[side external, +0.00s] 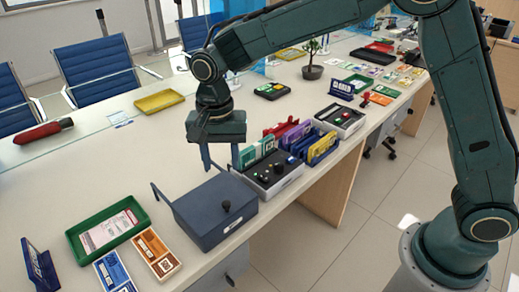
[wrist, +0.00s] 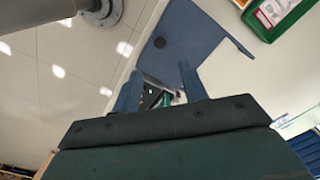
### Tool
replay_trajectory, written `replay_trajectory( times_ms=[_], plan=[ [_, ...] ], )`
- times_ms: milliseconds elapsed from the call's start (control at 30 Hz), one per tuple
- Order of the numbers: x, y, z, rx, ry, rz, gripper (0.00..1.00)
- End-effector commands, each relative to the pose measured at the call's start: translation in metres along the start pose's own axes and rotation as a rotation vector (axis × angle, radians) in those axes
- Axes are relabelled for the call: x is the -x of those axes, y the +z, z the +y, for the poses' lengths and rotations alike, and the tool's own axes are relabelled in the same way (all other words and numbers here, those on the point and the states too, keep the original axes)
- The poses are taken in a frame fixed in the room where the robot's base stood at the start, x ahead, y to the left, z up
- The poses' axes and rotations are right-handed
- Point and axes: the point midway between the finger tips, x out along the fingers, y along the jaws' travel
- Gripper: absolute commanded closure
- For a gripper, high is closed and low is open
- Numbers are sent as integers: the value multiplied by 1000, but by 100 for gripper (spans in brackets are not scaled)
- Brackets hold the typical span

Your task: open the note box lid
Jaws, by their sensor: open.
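The dark blue note box (side external: 232,226) stands near the counter's front edge. Its lid (side external: 200,208) lies flat over the top and looks shut. A small black knob (side external: 226,206) stands up from the lid; the knob also shows in the wrist view (wrist: 159,42). A thin blue bar (side external: 161,197) sticks out at the box's left side. My gripper (side external: 221,163) is open and empty, pointing down above the box's far right end, apart from the knob. In the wrist view my gripper's two fingers (wrist: 160,88) are spread, with the lid (wrist: 190,30) beyond them.
A black-topped tray (side external: 285,187) with cards and small pieces stands just right of the box. A green tray (side external: 75,233) and several cards (side external: 156,252) lie to the left. The counter behind the box is mostly clear (side external: 120,165).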

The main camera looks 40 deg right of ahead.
Motion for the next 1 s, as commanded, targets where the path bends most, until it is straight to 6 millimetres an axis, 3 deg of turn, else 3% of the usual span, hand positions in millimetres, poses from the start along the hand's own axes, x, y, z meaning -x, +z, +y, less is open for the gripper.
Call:
replay_trajectory(
  times_ms=[700,1000],
  plan=[
    [-101,0,1,1,2,-1,57],
    [-124,0,1,1,1,0,57]
  ],
)
